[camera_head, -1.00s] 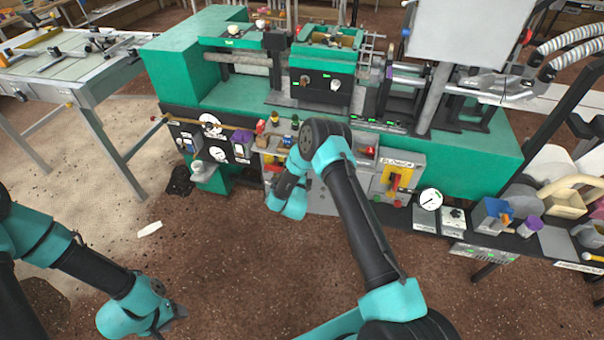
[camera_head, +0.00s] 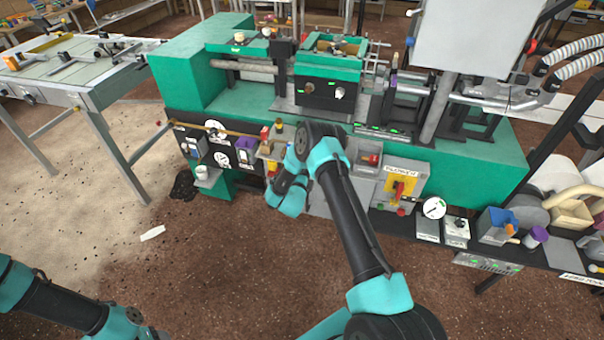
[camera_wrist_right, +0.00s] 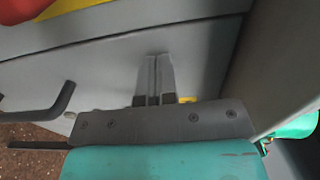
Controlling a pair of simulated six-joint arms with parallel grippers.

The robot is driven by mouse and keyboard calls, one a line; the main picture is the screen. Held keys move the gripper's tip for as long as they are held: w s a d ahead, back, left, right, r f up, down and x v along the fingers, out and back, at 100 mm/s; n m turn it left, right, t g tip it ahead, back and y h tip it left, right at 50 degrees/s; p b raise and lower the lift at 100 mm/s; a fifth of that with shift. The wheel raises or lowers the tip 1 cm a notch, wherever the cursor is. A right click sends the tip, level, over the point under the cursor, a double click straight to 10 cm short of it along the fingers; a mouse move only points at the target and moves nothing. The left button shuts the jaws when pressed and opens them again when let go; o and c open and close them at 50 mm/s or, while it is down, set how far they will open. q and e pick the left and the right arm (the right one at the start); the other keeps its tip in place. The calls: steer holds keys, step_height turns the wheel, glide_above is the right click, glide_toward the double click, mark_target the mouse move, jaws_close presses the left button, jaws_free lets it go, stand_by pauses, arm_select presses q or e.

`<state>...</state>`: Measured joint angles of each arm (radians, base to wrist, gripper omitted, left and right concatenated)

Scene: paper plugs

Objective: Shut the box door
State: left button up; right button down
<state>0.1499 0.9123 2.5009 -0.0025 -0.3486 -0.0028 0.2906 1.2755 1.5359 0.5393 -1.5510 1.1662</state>
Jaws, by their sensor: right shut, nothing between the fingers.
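The box (camera_head: 366,185) is a grey case at the front of the green machine, with a yellow panel and red switch on its right part. My right arm stands in front of its left side and hides much of it. In the right wrist view, a flat grey panel (camera_wrist_right: 90,70), which looks like the box door, fills the area beyond my right gripper (camera_wrist_right: 155,58). The fingers are shut and empty, tips close to the panel; I cannot tell whether they touch it. A dark bar handle (camera_wrist_right: 40,108) shows at left. My left gripper is out of view.
A round gauge (camera_head: 434,208) and small boxes stand on the black shelf right of the box. Dials and a white cup (camera_head: 202,172) are on the machine's left front. The brown floor in front is mostly clear, with a white scrap (camera_head: 152,233).

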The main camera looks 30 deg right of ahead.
steer(key=shift+w+d+r, duration=0.15)
steer(key=shift+d, duration=0.2)
steer(key=v, duration=1.4)
steer(key=shift+s+a, duration=0.3)
steer(key=s+a+f+n+g+y, duration=0.4)
steer(key=s+a+n+y, duration=0.45)
steer(key=n+y, duration=0.65)
steer(key=s+a+r+n+g+y, duration=0.1)
steer(key=s+a+n+g, duration=0.1)
steer(key=s+n, duration=0.3)
steer(key=s+a+r+n+g+y, duration=0.1)
steer(key=s+a+r+n+g, duration=0.1)
steer(key=s+n, duration=0.4)
steer(key=s+a+g, duration=0.1)
steer(key=s+g, duration=0.1)
steer(key=s, duration=0.1)
steer(key=shift+s+r+g+y, duration=0.25)
steer(key=shift+s+g+y, duration=0.05)
steer(key=shift+g, duration=0.1)
